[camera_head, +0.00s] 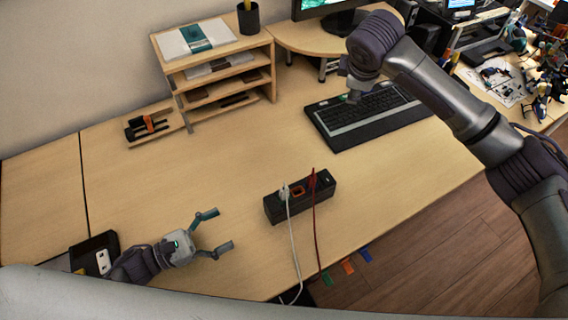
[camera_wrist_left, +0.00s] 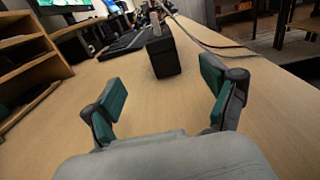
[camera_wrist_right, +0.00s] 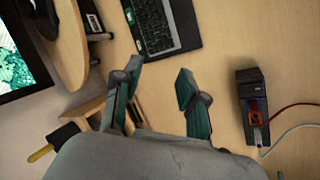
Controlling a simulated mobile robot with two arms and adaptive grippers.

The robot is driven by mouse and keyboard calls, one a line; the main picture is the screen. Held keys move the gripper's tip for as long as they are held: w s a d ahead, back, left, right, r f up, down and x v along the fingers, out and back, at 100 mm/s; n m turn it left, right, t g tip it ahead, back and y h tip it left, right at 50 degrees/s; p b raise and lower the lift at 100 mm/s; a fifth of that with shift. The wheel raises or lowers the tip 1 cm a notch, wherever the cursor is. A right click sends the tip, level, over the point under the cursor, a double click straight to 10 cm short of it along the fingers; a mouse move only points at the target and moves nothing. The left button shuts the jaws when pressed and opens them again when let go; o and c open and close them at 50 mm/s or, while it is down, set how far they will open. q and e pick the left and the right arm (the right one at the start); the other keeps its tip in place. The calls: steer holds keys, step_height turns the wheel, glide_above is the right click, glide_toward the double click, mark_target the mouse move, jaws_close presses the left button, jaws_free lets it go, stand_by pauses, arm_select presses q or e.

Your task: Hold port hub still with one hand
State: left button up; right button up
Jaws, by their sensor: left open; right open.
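The port hub (camera_head: 274,208) is a long black block lying on the desk, with a white plug and a red plug in its top and an orange-rimmed port between them. My left gripper (camera_head: 224,230) is open and empty, low over the desk to the left of the hub and apart from it. In the left wrist view the hub (camera_wrist_left: 165,59) stands ahead, beyond and between the open fingers (camera_wrist_left: 163,95). My right gripper (camera_wrist_right: 158,98) is open and empty, with the hub (camera_wrist_right: 246,82) to its right in the right wrist view. In the head view my right arm's fingers are mostly hidden.
A white cable (camera_head: 293,245) and a red cable (camera_head: 316,230) run from the hub over the desk's front edge. A keyboard (camera_head: 370,115) lies behind the hub. A wooden shelf (camera_head: 215,65) stands at the back left. The desk between my left gripper and the hub is clear.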

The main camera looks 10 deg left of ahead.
mark_target(267, 207)
steer(key=s+a+f+g, duration=0.2)
steer(key=s+a, duration=0.2)
steer(key=s, duration=0.2)
steer(key=s+a+f+g, duration=0.2)
steer(key=s+a, duration=0.3)
steer(key=s, duration=0.1)
steer(key=s+a+f+n+g, duration=0.1)
steer(key=s+a+f, duration=0.1)
steer(key=s+a, duration=0.3)
steer(key=shift+s+a+f+g+y, duration=0.15)
steer(key=shift+s+f+g+y, duration=0.2)
steer(key=shift+s, duration=0.3)
arm_select(q)
steer(key=shift+w+d, duration=0.1)
steer(key=shift+d, duration=0.1)
arm_select(e)
steer(key=shift+s, duration=0.2)
arm_select(q)
steer(key=x, duration=1.3)
steer(key=shift+w+d, duration=0.1)
steer(key=shift+d, duration=0.05)
